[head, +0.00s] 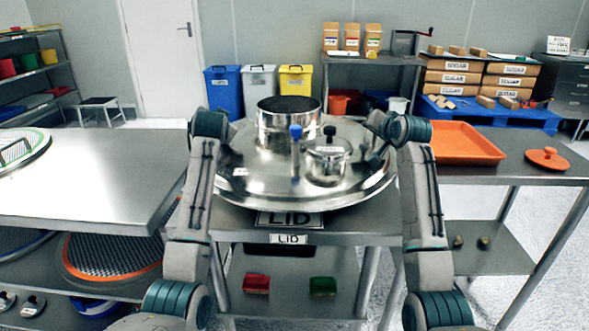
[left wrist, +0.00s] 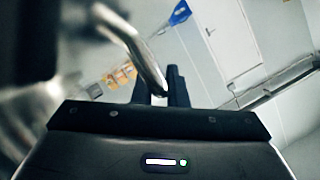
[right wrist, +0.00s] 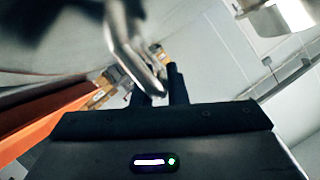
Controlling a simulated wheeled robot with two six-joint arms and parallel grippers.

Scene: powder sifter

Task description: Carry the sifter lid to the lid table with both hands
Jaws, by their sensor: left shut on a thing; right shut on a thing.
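The sifter lid (head: 250,178) is a wide round steel disc with a steel collar, a clamped pot and a blue-topped rod on it. It looks about level over the lid table (head: 375,217), which carries LID labels on its top and front edge. I cannot tell whether its underside touches the table. My left gripper (left wrist: 160,88) is shut on a bent metal handle at the lid's left side. My right gripper (right wrist: 160,85) is shut on a similar handle at the right side. In the head view my wrists hide most of both grips.
A steel table (head: 90,190) stands at left with round mesh screens on and under it. At right a table holds an orange tray (head: 462,145) and an orange lid (head: 547,158). Red and green blocks lie on the lid table's lower shelf. Coloured bins stand behind.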

